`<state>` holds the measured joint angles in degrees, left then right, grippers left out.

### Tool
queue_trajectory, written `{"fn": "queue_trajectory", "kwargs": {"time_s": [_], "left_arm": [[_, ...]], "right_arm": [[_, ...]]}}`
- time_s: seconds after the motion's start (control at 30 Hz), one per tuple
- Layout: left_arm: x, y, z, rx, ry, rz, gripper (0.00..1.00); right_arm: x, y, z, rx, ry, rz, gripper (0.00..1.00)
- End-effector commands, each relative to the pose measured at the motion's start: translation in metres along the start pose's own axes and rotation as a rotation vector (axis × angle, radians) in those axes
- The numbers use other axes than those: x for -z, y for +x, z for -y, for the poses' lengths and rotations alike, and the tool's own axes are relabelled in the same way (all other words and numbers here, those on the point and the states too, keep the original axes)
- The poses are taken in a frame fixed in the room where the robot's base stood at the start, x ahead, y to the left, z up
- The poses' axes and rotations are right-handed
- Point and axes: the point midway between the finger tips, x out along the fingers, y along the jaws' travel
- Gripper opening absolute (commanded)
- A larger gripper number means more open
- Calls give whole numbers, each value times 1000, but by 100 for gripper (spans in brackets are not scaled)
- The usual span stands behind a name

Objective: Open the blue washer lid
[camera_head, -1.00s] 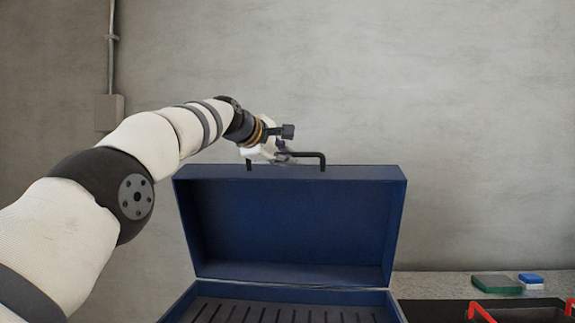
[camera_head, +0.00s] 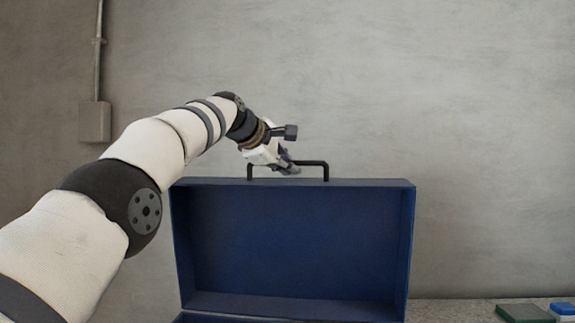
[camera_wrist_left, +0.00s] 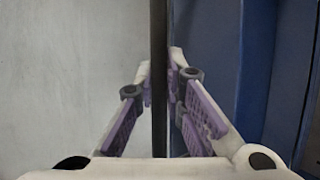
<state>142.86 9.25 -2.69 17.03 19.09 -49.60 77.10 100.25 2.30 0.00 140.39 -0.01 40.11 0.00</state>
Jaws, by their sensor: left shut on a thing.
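The blue washer lid (camera_head: 292,240) stands raised, about upright, with its hollow inner side facing me in the head view. A black bar handle (camera_head: 314,163) sits on its top edge. My left gripper (camera_head: 289,168) is shut on the handle near its middle. In the left wrist view, the dark handle bar (camera_wrist_left: 159,45) runs between the purple finger pads, with the blue lid (camera_wrist_left: 218,50) to the right. The washer's body below the lid is almost wholly out of frame. My right gripper is not in view.
A grey wall (camera_head: 470,120) stands behind the lid, with a conduit box (camera_head: 95,122) at the left. A green block (camera_head: 522,313) and a blue block (camera_head: 563,309) lie on a speckled surface at the lower right.

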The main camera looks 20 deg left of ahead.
Motion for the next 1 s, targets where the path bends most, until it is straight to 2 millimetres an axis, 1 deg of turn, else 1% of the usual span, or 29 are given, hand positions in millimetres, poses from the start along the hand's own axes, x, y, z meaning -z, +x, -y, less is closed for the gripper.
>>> {"fn": "queue_trajectory", "kwargs": {"time_s": [0.13,0.17,0.2,0.23,0.53,0.67,0.87,0.9,1.0], "left_arm": [[0,0,0,-1,-2,0,0],[0,0,0,-1,-2,0,17],[0,0,0,-1,-2,0,26],[0,0,0,-1,-2,0,31],[0,-1,0,0,-1,0,31],[0,-7,-2,0,-3,1,31],[-1,-30,-1,-1,-1,1,31],[0,-39,-2,-4,-2,1,31],[-1,-55,-1,-2,0,1,31]], "right_arm": [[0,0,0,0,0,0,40],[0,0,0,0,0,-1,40],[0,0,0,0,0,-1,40],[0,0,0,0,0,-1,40],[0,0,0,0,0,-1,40],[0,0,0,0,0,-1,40],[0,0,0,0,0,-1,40],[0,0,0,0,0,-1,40],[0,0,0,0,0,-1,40]]}}
